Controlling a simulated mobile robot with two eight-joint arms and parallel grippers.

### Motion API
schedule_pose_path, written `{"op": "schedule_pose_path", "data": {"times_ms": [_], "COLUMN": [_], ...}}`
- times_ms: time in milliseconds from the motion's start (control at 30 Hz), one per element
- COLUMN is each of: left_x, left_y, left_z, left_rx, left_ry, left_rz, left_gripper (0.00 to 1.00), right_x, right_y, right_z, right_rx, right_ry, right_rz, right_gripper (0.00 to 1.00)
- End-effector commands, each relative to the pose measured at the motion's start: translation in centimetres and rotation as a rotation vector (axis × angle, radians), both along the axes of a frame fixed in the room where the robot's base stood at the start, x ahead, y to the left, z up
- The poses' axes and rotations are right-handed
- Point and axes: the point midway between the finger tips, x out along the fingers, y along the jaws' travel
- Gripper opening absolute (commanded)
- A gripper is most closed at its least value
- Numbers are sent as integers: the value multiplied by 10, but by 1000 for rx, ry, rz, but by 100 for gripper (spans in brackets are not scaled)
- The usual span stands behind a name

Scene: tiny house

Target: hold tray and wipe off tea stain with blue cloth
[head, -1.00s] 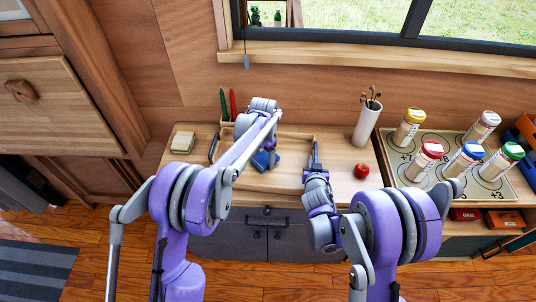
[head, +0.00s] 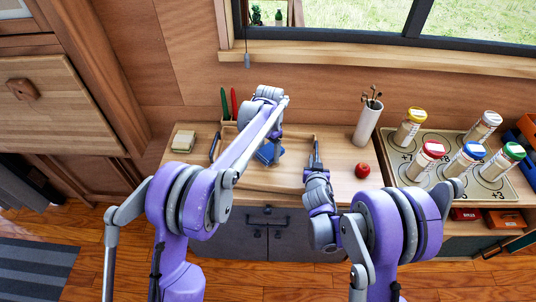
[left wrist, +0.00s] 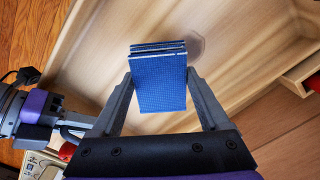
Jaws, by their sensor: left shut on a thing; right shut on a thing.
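The wooden tray (head: 293,170) lies on the low cabinet top in the head view. The folded blue cloth (head: 268,154) is over the tray's middle, partly hidden by my left arm. My left gripper (left wrist: 160,85) is shut on the blue cloth (left wrist: 160,92), one finger on each side. A faint brownish stain (left wrist: 191,47) shows on the tray floor just beyond the cloth in the left wrist view. I cannot tell whether the cloth touches the tray. My right gripper (head: 315,153) is shut at the tray's right side, where its handle would be.
A red apple (head: 362,170) and a white holder (head: 367,123) with brushes stand right of the tray. Several capped jars stand on a board (head: 408,178) farther right. A sponge-like stack (head: 183,141) sits at left. Red and green items (head: 229,103) stand behind the tray.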

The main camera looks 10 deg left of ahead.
Motion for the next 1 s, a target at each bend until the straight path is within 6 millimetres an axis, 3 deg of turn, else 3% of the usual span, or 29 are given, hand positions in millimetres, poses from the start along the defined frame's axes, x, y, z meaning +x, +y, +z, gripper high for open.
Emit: {"op": "schedule_pose_path", "data": {"times_ms": [433, 967, 1000], "left_x": [0, 0, 0], "left_y": [0, 0, 0], "left_z": [38, 41, 41], "left_rx": [0, 0, 0], "left_ry": [0, 0, 0], "left_rz": [0, 0, 0], "left_gripper": [18, 18, 18], "right_x": [0, 0, 0], "right_y": [0, 0, 0], "right_z": [0, 0, 0], "right_rx": [0, 0, 0], "right_ry": [1, 0, 0], "right_rz": [-1, -1, -1], "right_gripper": [0, 0, 17]}}
